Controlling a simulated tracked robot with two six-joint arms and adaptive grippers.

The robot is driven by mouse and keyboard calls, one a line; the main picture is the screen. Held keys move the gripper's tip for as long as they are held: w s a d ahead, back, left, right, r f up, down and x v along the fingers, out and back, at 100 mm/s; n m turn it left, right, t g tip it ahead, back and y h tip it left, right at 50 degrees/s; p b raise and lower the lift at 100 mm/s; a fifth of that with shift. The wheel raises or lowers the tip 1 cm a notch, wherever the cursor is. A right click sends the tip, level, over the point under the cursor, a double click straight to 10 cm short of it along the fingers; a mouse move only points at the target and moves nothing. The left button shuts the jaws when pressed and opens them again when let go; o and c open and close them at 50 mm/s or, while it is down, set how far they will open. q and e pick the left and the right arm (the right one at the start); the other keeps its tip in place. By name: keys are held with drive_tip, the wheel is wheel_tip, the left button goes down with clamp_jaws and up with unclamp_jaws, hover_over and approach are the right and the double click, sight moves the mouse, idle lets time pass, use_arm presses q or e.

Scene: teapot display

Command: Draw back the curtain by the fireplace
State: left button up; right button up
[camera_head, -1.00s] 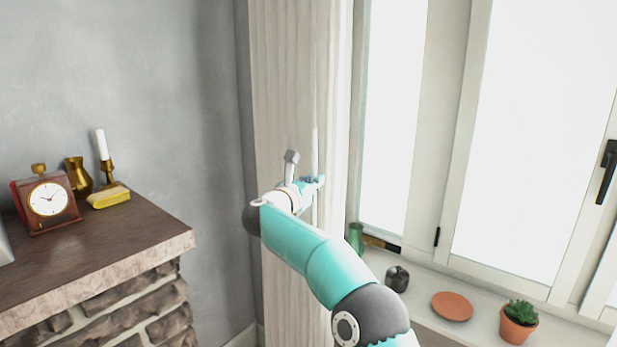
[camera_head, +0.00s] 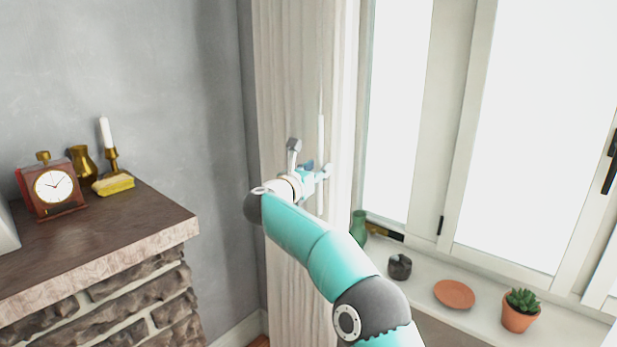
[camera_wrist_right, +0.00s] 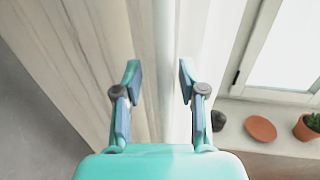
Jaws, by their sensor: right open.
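The pale, wood-toned curtain (camera_head: 285,85) hangs in narrow vertical folds between the grey wall and the window. It also shows in the right wrist view (camera_wrist_right: 95,50). A thin white upright rod or edge (camera_head: 321,135) runs along its window side. My right gripper (camera_head: 318,172) is at the curtain's window-side edge, partly hidden by its own wrist. In the right wrist view its two blue-padded fingers (camera_wrist_right: 160,80) are apart, with a pale vertical strip of the curtain edge seen between them. I cannot tell whether either finger touches it. My left gripper is not in view.
The stone fireplace with a dark mantel (camera_head: 120,218) stands left, holding a clock (camera_head: 53,186), brass vase (camera_head: 82,163) and candle (camera_head: 106,133). The windowsill (camera_head: 430,272) holds a green vase (camera_head: 358,228), dark pot (camera_head: 400,266), terracotta saucer (camera_head: 455,294) and potted succulent (camera_head: 521,312).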

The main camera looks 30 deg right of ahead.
drive_tip(key=v, duration=1.1)
drive_tip(key=shift+a+r, duration=0.1)
